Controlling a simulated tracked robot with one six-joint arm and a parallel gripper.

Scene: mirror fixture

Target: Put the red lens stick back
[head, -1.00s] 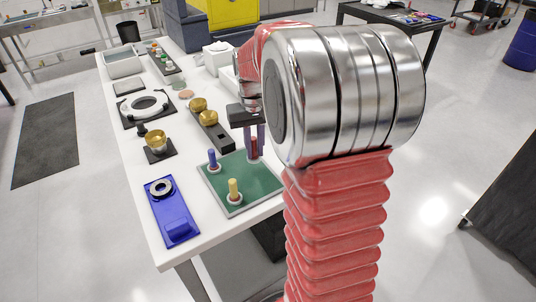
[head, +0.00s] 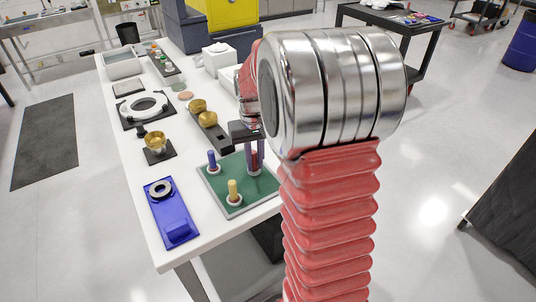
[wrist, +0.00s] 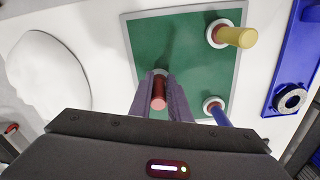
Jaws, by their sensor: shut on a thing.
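The red lens stick (head: 254,160) is upright between the fingers of my gripper (head: 254,153), above the far right part of the green board (head: 222,178). In the wrist view the red stick (wrist: 159,93) is pinched between both grey fingers. Its lower end lines up with a pale ring on the board (wrist: 150,45); I cannot tell how deep it sits. A blue stick (head: 212,160) and a yellow stick (head: 233,190) stand in white rings on the same board. In the wrist view the blue stick (wrist: 219,116) is partly hidden by my gripper.
A blue fixture (head: 172,212) with a dark ring lies left of the board. Brass cups (head: 207,119) stand on a dark bar behind it, another brass cup (head: 156,144) to the left. The table's front edge is close to the board.

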